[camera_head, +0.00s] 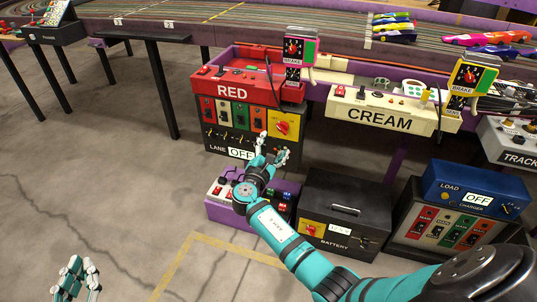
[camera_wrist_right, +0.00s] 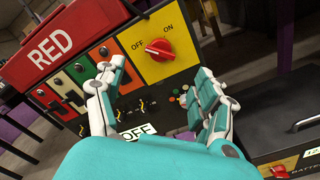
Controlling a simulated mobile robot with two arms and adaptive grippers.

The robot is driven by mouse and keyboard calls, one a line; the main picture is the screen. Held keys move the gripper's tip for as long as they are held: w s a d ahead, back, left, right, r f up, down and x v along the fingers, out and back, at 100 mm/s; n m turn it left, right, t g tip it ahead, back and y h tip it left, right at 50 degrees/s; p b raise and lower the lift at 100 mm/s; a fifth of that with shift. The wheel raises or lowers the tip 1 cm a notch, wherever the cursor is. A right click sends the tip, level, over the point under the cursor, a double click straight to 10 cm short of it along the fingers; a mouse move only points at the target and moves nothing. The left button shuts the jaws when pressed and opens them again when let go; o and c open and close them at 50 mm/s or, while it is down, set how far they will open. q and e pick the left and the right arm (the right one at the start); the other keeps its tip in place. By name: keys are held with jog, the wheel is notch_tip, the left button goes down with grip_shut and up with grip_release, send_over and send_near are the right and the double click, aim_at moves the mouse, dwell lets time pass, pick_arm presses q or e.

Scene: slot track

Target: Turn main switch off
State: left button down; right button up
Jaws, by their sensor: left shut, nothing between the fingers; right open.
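A red rotary knob (camera_wrist_right: 159,49) sits on a yellow plate marked OFF at left and ON at right, on the black box under the RED panel; the same knob shows in the head view (camera_head: 283,127). Its handle lies roughly sideways. My right gripper (camera_wrist_right: 160,78) is open and empty, its fingers spread below and either side of the knob, apart from it. In the head view this gripper (camera_head: 272,150) is in front of the box. My left gripper (camera_head: 76,279) is shut and empty at the lower left. A white OFF label (camera_head: 240,153) reads beside LANE.
A battery box (camera_head: 345,205) with another red knob on yellow stands right of a purple box (camera_head: 222,210). A charger (camera_head: 480,190) sits on a unit with a MAIN switch panel (camera_head: 421,216). The cream panel (camera_head: 385,115) is above. Floor at left is clear.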

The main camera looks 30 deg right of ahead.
jog(key=v, duration=0.4)
jog(key=shift+s+a, duration=0.15)
